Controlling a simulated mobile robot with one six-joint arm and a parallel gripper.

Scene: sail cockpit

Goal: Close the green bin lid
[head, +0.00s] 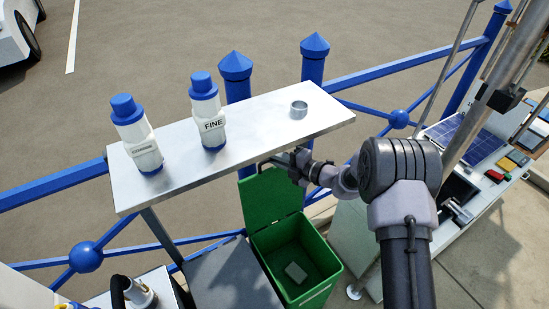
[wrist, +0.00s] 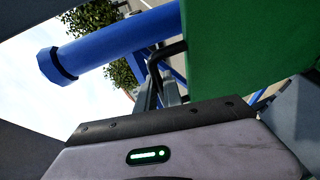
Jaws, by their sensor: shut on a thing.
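My gripper (head: 280,160) is at the lid's top edge, just under the shelf's front edge. In the wrist view, the lid (wrist: 250,45) fills the upper right, and my fingers (wrist: 160,88) are shut on the dark lid handle (wrist: 168,52). The exact contact is partly hidden.
A metal shelf (head: 240,135) carries two blue-capped bottles, one white bottle (head: 140,145) and one marked FINE (head: 211,125), and a metal ring (head: 299,109). A blue railing (head: 395,72) runs behind. A grey box top (head: 232,275) is left of the bin; a cluttered counter (head: 490,185) is right.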

